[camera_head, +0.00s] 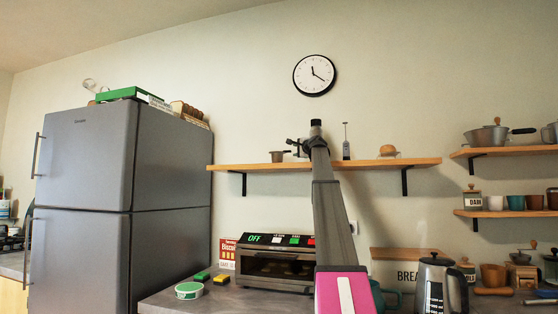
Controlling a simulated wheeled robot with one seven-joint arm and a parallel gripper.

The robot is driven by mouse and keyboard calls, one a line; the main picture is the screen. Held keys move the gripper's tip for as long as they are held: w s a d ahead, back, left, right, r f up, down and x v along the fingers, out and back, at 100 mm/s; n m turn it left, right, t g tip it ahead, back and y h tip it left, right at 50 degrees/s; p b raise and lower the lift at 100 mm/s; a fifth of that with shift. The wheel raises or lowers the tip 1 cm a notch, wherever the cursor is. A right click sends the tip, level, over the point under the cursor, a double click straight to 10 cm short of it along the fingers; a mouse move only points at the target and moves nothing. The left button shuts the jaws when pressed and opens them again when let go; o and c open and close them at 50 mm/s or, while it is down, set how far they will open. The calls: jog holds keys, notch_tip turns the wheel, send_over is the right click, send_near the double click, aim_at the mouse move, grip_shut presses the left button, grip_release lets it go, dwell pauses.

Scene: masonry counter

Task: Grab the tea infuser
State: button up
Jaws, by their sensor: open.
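My gripper (294,147) is up at the wall shelf in the head view, at the far end of my raised arm, and its dark fingers point left. It looks open and empty, small in the picture. I cannot make out for sure which thing is the tea infuser. A small brown pot-like vessel with a side handle (277,156) stands on the shelf just left of my fingers; I cannot tell if they touch it. A round tan object (388,150) sits on the shelf to the right of my arm. My arm hides the middle of the shelf.
The wooden shelf (425,162) also holds a thin upright whisk-like tool (346,142). A grey fridge (90,160) stands left. A toaster oven (275,262) and a kettle (440,285) are on the counter below. More laden shelves (505,150) are at right.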

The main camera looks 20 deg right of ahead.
aim_at(280, 158)
jog(key=w, duration=0.2)
jog(key=w+a, duration=0.1)
jog(key=w, duration=0.2)
jog(key=shift+w+a+f, duration=0.1)
jog(key=shift+w+a, duration=0.15)
jog(key=shift+w, duration=0.1)
jog(key=shift+s, duration=0.1)
grip_shut()
